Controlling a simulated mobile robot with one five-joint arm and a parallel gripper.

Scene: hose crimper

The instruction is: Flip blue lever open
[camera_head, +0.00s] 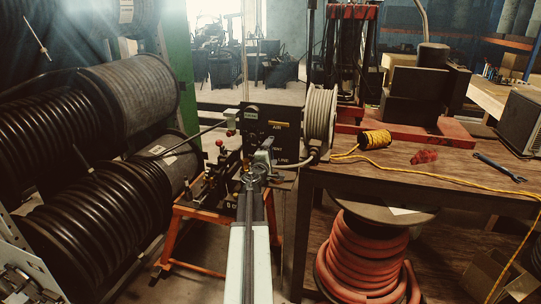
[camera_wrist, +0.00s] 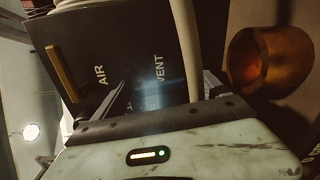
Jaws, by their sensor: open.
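A yellow-brown lever (camera_wrist: 61,72) sticks out at the panel's left side. I cannot make out a clearly blue lever; only a bluish sheen shows on the panel by the lettering. My gripper (camera_head: 258,160) is open, just in front of and below the box. Its scuffed pale body fills the bottom of the wrist view. Whether it touches anything is unclear.
A hose reel (camera_head: 320,115) is beside the box. A wooden table (camera_head: 420,165) at right holds yellow rope (camera_head: 375,139) and a wrench (camera_head: 500,168). Big hose drums (camera_head: 90,200) crowd the left. An orange stand (camera_head: 195,212) is below the box. A copper-coloured cylinder (camera_wrist: 270,62) is close at right.

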